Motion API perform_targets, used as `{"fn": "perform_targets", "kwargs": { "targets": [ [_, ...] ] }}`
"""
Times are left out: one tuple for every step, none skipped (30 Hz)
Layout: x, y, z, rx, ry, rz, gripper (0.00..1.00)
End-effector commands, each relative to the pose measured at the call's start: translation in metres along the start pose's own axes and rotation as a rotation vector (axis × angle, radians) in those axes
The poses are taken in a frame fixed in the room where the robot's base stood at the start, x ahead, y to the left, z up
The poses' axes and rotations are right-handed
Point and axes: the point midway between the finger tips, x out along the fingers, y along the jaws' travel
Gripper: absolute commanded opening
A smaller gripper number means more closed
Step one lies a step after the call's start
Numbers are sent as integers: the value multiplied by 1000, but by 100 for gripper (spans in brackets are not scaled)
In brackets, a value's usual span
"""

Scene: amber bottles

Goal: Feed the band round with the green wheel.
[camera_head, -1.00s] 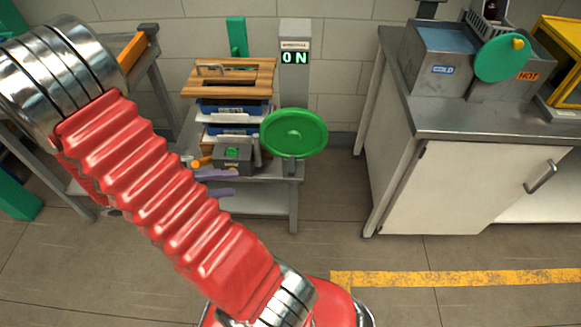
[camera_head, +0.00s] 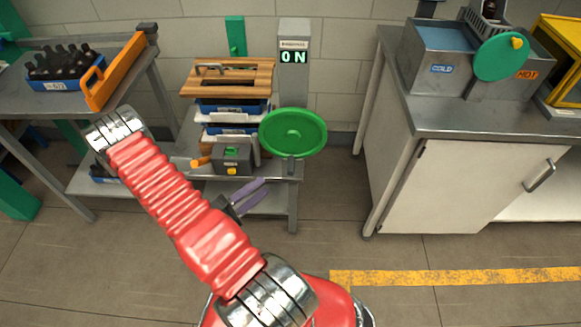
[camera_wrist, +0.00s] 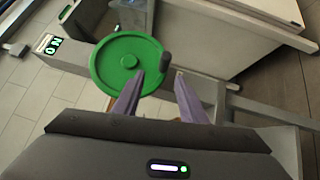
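The green wheel (camera_head: 292,133) is a flat disc on the stand, below and right of the slatted wooden top (camera_head: 228,78). In the wrist view the green wheel (camera_wrist: 112,65) is close ahead, with a dark upright knob (camera_wrist: 166,62) at its right edge. My gripper (camera_head: 258,190) has purple fingers and is just below and left of the wheel in the head view. In the wrist view my gripper (camera_wrist: 159,76) is open and empty, its fingertips on either side of the line to the knob. Contact cannot be told. No band is clearly identifiable.
A post display (camera_head: 294,57) reads ON. A small grey box (camera_head: 232,158) with a green light sits left of the wheel. A blue crate (camera_head: 60,84) of dark bottles and an orange bar (camera_head: 118,70) are at left. A sink counter (camera_head: 440,116) stands right; floor between is clear.

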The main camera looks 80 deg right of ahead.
Motion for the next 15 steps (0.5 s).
{"fn": "perform_targets", "kwargs": {
  "targets": [
    [2,-7,1,-2,11,7,39],
    [2,-9,2,-1,17,10,39],
    [3,-12,2,1,24,13,39],
    [3,-14,2,2,27,15,39],
    [3,-14,2,4,30,17,39],
    [4,-15,2,5,32,18,39],
    [4,-15,2,5,32,18,39],
    [4,-15,1,6,32,18,39],
    [4,-15,1,6,32,18,39],
    [4,-15,1,6,32,18,39],
    [4,-15,1,6,32,18,39],
    [4,-15,1,6,32,18,39],
    [4,-15,1,5,32,18,39],
    [4,-15,1,5,31,18,39],
    [4,-15,2,5,31,18,39]
  ]
}}
